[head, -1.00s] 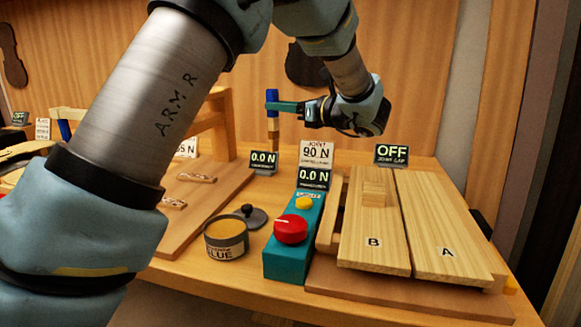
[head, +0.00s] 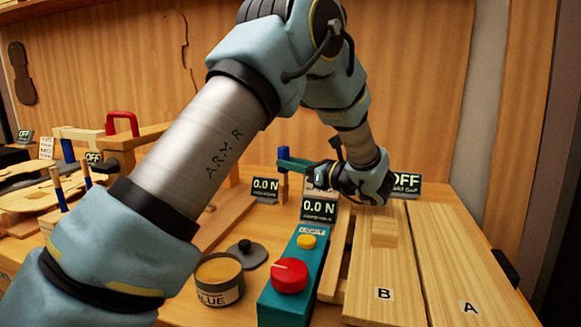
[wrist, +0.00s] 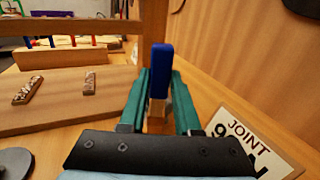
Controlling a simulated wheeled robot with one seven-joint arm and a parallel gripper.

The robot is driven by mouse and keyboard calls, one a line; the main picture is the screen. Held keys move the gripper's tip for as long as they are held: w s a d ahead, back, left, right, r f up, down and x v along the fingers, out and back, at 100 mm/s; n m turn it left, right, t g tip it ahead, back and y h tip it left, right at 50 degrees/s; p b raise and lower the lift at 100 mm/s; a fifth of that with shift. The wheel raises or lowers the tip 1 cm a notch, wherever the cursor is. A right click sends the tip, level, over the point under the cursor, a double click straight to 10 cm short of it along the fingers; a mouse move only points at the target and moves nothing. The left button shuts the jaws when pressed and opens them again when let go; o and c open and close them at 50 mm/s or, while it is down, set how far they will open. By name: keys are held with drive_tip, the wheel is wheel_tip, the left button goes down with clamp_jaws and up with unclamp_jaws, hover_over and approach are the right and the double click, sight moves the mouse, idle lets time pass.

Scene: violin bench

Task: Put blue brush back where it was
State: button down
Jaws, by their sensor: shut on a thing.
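The blue brush (head: 283,161) is upright in my gripper (head: 285,163), which points left above the back of the bench. In the wrist view the blue handle (wrist: 161,70) stands between the two teal fingers of my gripper (wrist: 160,84), with a paler part below it. The brush's lower end is hidden by the gripper in the wrist view, and in the head view I cannot tell whether it touches the bench. In the wrist view, several coloured handles (wrist: 74,39) stand in a wooden rack (wrist: 66,56) at the far left.
An open glue tin (head: 219,279) and its dark lid (head: 246,254) stand at front centre. A teal box with a red knob (head: 290,275) is beside them. Boards B (head: 385,270) and A (head: 455,265) lie at right. My arm crosses the left side.

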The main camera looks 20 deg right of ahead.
drive_tip(key=shift+f, duration=0.45)
drive_tip(key=shift+f, duration=0.2)
drive_tip(key=c, duration=0.6)
unclamp_jaws()
drive_tip(key=b+v, duration=0.1)
drive_tip(key=v, duration=1.1)
drive_tip(key=shift+r+b, duration=0.15)
drive_tip(key=shift+b, duration=0.25)
